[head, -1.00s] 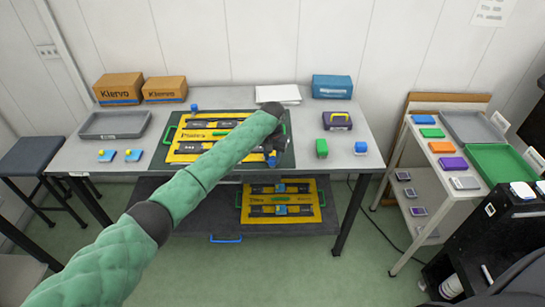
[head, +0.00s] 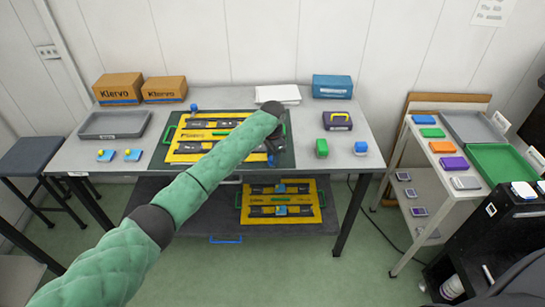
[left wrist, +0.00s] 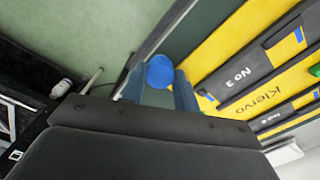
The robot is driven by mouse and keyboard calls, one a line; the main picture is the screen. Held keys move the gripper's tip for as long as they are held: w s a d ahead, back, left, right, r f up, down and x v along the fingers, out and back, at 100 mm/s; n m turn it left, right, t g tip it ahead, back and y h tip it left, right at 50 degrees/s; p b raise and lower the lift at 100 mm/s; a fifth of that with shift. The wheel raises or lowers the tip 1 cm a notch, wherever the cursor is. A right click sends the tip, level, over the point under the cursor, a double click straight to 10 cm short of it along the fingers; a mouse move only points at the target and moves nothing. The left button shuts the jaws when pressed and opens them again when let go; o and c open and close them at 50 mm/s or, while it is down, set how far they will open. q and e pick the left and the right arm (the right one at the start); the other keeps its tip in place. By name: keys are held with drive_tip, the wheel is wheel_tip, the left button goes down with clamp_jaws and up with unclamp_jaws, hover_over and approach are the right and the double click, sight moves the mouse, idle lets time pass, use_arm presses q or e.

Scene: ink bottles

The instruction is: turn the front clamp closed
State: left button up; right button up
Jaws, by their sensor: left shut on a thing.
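The yellow board (head: 184,157) with dark bars lies on the dark green mat (head: 160,160) on the table. A blue round knob (left wrist: 160,72), apparently the front clamp's handle, shows in the left wrist view beside the board's edge. My left gripper (left wrist: 158,88) has a finger on each side of this knob and is shut on it. The clamp's body is hidden. Another blue clamp part (head: 194,108) stands at the mat's back edge. My right gripper is not in view.
Green (head: 322,148) and blue (head: 361,148) bottles and a dark purple case (head: 337,121) stand to the right. A grey tray (head: 85,125) and two small blue items lie at left. A second yellow board (head: 311,211) is on the lower shelf.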

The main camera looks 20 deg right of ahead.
use_arm(q)
drive_tip(key=shift+r, duration=0.1)
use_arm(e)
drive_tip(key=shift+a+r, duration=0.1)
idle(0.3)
use_arm(q)
drive_tip(key=o, duration=1)
drive_tip(key=shift+c, duration=0.2)
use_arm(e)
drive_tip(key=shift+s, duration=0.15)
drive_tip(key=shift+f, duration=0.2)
use_arm(q)
drive_tip(key=shift+r, duration=0.3)
wheel_tip(320, 180, up, 6)
drive_tip(key=b, duration=0.2)
drive_tip(key=shift+f+b, duration=0.25)
drive_tip(key=shift+b, duration=0.05)
drive_tip(key=shift+r, duration=0.85)
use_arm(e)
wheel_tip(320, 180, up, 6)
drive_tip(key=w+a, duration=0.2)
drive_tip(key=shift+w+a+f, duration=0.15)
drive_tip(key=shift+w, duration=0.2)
use_arm(q)
drive_tip(key=shift+f, duration=0.1)
